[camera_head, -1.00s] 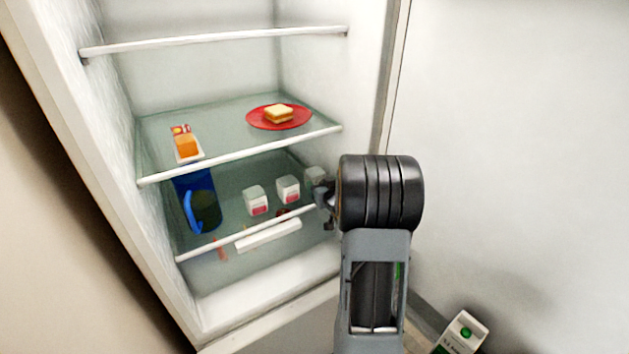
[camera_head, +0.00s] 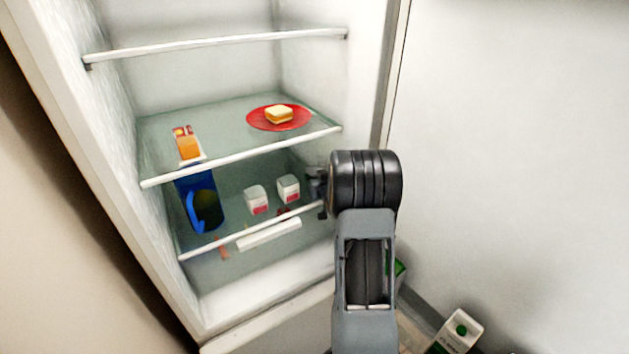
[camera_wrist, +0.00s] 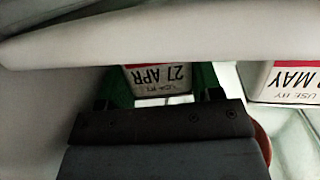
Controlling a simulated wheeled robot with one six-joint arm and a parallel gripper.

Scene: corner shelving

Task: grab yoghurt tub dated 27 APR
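The yoghurt tub dated 27 APR (camera_wrist: 158,78) shows upside down in the wrist view, its upper part cut off by a pale shelf edge. My gripper (camera_wrist: 162,90) has its green fingers spread, one on each side of this tub. I see no clear sign of the fingers pressing on it. A second tub, its date ending in MAY (camera_wrist: 285,82), stands to the right in the wrist view. In the head view my gripper (camera_head: 317,192) is at the right end of the lower fridge shelf and hides the 27 APR tub. Two white-and-pink tubs (camera_head: 257,200) (camera_head: 289,189) stand left of it.
The upper shelf's front rail (camera_head: 245,155) runs close above my gripper. A blue jug (camera_head: 196,190) stands at the lower left. A carton (camera_head: 460,332) is at the lower right.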

